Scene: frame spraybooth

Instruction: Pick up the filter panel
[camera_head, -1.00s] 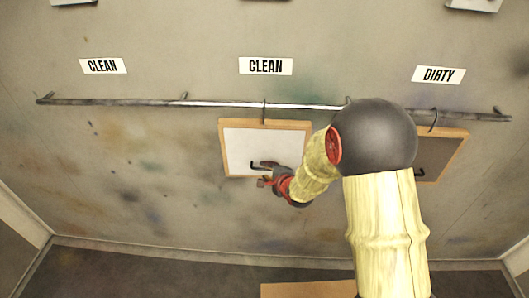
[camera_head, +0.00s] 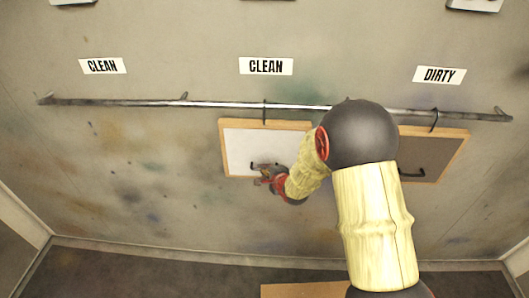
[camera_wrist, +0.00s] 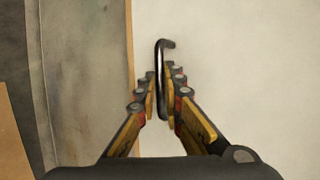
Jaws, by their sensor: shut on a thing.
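A white filter panel (camera_head: 240,147) with a wooden frame hangs by a hook from the rail under the middle CLEAN label. My gripper (camera_head: 264,178) is at its lower middle, at the black handle (camera_head: 262,165) on its face. In the wrist view, the two fingers (camera_wrist: 161,88) are closed around that handle (camera_wrist: 164,60), with the white panel face (camera_wrist: 240,50) behind. My arm hides the panel's lower right part. A second, grey filter panel (camera_head: 432,148) with a wooden frame and black handle hangs under the DIRTY label, partly behind my arm.
The metal rail (camera_head: 225,104) runs across the stained wall. Its left stretch under the left CLEAN label (camera_head: 102,66) is empty. A brown board-like surface (camera_head: 300,290) shows at the bottom edge. The floor (camera_head: 150,272) left of it looks clear.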

